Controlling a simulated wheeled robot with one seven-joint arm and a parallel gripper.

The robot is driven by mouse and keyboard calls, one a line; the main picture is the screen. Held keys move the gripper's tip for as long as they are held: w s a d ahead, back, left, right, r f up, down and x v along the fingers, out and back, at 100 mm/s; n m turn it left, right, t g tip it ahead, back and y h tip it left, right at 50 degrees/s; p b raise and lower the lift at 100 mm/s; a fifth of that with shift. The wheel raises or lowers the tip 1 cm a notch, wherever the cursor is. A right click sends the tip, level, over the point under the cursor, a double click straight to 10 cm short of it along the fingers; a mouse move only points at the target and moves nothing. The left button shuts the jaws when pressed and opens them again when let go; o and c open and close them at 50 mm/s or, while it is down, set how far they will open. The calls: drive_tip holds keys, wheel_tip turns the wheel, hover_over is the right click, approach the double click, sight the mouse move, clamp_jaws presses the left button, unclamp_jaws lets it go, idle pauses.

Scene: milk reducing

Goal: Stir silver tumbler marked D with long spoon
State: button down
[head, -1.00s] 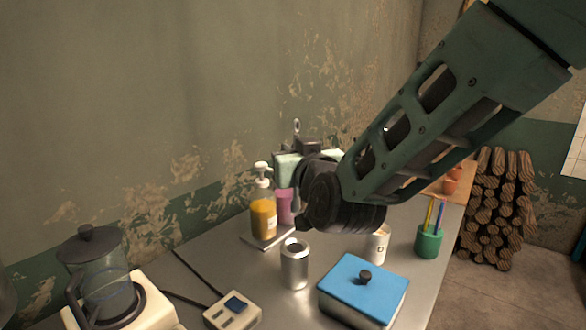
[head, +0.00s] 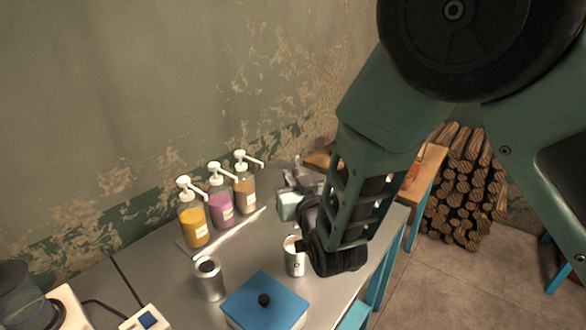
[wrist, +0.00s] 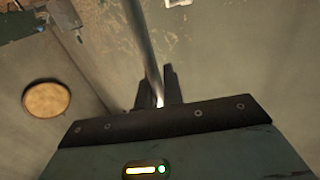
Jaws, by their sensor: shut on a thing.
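My gripper (wrist: 158,85) is shut on the thin metal shaft of the long spoon (wrist: 146,45), seen in the wrist view. The spoon's bowl is not clearly visible. A silver tumbler (head: 209,284) stands upright to the left of that cup, apart from my gripper. I cannot read a letter D on either one.
Pump bottles of yellow (head: 195,228), purple (head: 221,209) and brown (head: 244,195) liquid stand along the wall. A blue-lidded box (head: 270,305) sits in front. A round brown disc (wrist: 46,99) shows in the wrist view. Logs (head: 460,190) are stacked at the right.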

sight(296, 228)
wheel_tip(296, 228, down, 11)
drive_tip(key=b, duration=0.9)
drive_tip(key=shift+f, duration=0.15)
drive_tip(key=shift+s+a, duration=0.1)
drive_tip(key=shift+a, duration=0.05)
idle(0.5)
